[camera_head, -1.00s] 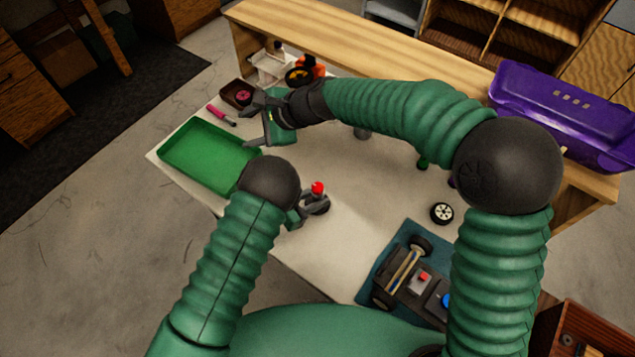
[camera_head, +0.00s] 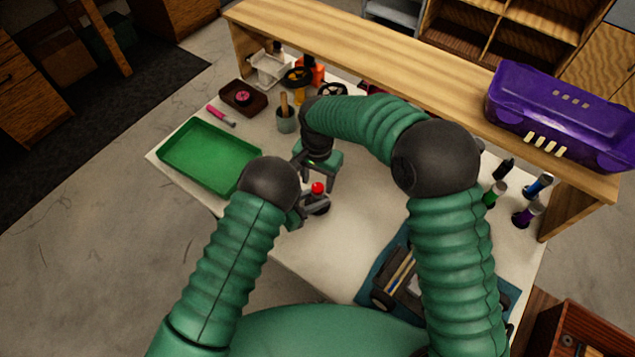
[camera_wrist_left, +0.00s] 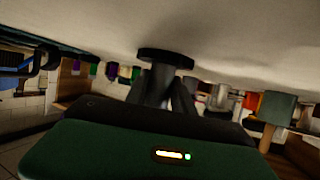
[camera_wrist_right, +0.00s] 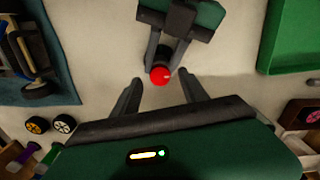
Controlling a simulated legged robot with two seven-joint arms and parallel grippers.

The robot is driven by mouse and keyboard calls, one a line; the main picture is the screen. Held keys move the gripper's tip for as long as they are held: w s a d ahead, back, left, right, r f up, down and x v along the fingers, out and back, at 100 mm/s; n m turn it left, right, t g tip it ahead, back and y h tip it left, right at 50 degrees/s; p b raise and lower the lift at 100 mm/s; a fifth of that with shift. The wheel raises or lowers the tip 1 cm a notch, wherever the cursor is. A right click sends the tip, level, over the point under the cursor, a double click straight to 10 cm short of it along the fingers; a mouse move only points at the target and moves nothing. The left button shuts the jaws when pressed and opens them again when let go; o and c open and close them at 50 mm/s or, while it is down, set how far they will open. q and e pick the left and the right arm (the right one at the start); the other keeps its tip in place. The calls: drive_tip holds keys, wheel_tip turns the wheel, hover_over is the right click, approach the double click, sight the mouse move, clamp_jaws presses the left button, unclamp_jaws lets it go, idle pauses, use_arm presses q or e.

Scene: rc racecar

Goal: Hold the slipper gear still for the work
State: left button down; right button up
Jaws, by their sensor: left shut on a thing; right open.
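My left gripper (camera_head: 312,203) is shut on a dark round part, which looks like the slipper gear (camera_head: 323,208), low over the white table. A round red piece (camera_head: 318,188) sits at the gear. In the left wrist view the gear (camera_wrist_left: 166,58) is a dark flat disc at the fingertips. My right gripper (camera_head: 317,178) is open and empty, just behind the red piece. In the right wrist view the red piece (camera_wrist_right: 160,76) lies between and slightly beyond my open right fingertips, apart from them. The gear is mostly hidden there.
A green tray (camera_head: 210,152) lies to the left, with a pink-handled tool (camera_head: 220,116) and a brown box (camera_head: 243,97) behind it. A cup (camera_head: 286,120) stands behind my right gripper. A car chassis (camera_head: 398,275) lies on a teal mat, partly behind my right arm.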

wheel_tip(320, 180, down, 2)
clamp_jaws()
idle(0.5)
drive_tip(key=shift+n, duration=0.3)
